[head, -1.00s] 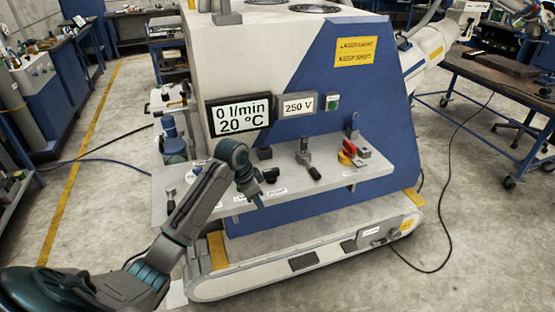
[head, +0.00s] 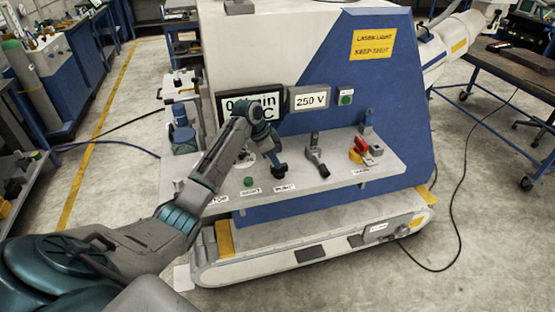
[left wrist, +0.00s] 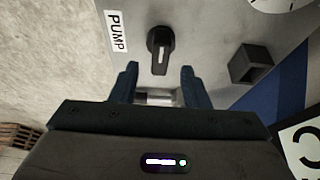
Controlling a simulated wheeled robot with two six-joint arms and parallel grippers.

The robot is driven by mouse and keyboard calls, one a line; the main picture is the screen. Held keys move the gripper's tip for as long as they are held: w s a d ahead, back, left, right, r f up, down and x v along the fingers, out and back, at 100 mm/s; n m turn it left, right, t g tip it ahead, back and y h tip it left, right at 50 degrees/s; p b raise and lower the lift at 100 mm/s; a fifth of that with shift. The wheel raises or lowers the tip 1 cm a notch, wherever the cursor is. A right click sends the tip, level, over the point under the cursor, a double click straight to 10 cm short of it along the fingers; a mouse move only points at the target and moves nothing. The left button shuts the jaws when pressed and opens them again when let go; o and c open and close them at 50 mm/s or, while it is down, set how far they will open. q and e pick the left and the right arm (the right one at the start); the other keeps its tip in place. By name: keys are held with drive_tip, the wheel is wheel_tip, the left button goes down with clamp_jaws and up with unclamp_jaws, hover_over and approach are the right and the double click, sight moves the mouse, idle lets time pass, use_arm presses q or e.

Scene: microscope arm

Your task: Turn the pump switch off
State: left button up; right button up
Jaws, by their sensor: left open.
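The pump switch is a black rotary knob with an elongated handle (left wrist: 160,48), beside a white PUMP label (left wrist: 117,32). In the left wrist view its handle points toward my gripper. In the head view the pump switch (head: 280,171) sits on the grey shelf (head: 325,185) at the machine's front, behind its label (head: 285,187). My left gripper (left wrist: 159,78) is open and empty, its fingers either side of the knob's line and just short of it; I see no contact. My right gripper is not in view.
A dark square block (left wrist: 250,63) stands beside the knob. A green button (head: 248,181) is left of it, and a grey lever (head: 317,157) and red-yellow switch (head: 360,150) are to the right. A 250 V display (head: 309,99) is above.

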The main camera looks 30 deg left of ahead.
use_arm(q)
drive_tip(key=shift+x, duration=1.25)
drive_tip(key=shift+w+d+f+p, duration=0.15)
drive_tip(key=shift+f+p, duration=0.15)
drive_tip(key=shift+f, duration=0.1)
